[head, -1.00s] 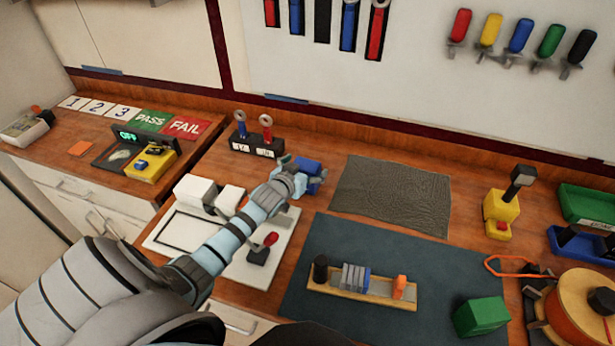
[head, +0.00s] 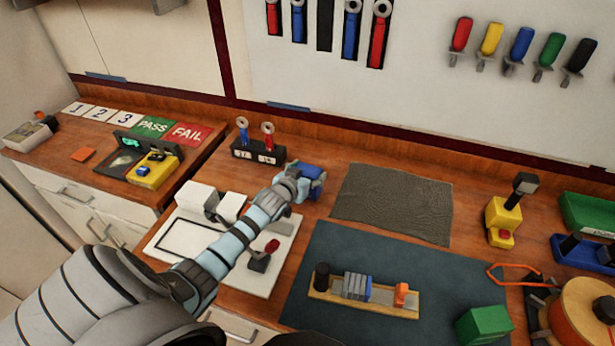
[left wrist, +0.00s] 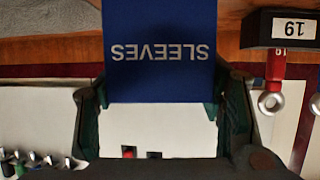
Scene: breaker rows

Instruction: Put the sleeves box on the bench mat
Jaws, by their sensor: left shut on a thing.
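The sleeves box (head: 315,172) is a small blue box at the back of the bench, left of the grey ridged mat. In the left wrist view the box (left wrist: 160,25) shows its white SLEEVES lettering upside down between my two fingers. My left gripper (head: 301,182) is shut on it. I cannot tell whether the box still touches the bench. The bench mat (head: 345,250) is the large dark blue-green sheet at the front, to the right of my arm. My right gripper is not in view.
On the mat stand a wooden rail (head: 385,306) with grey modules and a green block (head: 484,325). A black holder (head: 258,154) stands left of the box. The grey ridged mat (head: 393,205) is empty. The bench mat's back part is clear.

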